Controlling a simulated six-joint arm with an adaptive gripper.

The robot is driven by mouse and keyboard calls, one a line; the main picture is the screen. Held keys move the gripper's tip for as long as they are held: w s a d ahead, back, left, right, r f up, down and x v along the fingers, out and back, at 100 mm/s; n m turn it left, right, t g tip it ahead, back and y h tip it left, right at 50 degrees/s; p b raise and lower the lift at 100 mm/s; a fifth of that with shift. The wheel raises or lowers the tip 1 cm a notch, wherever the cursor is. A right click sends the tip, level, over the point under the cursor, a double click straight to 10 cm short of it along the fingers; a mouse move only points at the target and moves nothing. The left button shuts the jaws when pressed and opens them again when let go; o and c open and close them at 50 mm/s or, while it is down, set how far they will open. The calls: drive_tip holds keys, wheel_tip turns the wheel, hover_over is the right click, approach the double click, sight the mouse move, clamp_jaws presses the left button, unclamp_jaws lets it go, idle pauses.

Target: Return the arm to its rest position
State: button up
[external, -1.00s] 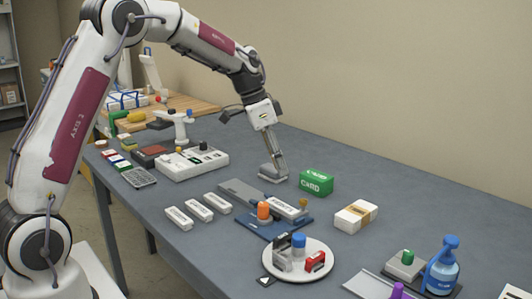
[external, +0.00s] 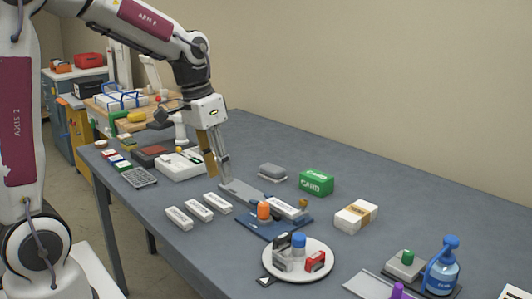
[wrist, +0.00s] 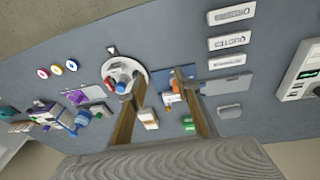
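My arm reaches over the table, with my gripper (external: 218,176) pointing down above the left-middle of the table. It is apart from the grey block (external: 272,172), which lies on the table to its right, beside the green card box (external: 316,183). In the wrist view my gripper (wrist: 160,82) has its two fingers spread with nothing held between them. The grey block also shows in the wrist view (wrist: 230,112), right of the fingers.
Below my gripper is a blue stamping fixture (external: 275,229) with a grey plate and orange knob. Several white labelled blocks (external: 198,209) lie to its left. A white control box (external: 180,166) and a round white plate (external: 318,275) with stamps stand nearby. Bare table lies along the back wall.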

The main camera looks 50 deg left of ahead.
drive_tip(key=s+r+t, duration=0.1)
drive_tip(key=s+r, duration=0.1)
drive_tip(key=s, duration=0.7)
drive_tip(key=s+d+r+t+y, duration=0.1)
drive_tip(key=s+r+t, duration=0.1)
drive_tip(key=s, duration=0.7)
drive_tip(key=shift+d+r+n+t, duration=0.2)
drive_tip(key=shift+r+n+t, duration=0.1)
drive_tip(key=shift+r, duration=0.55)
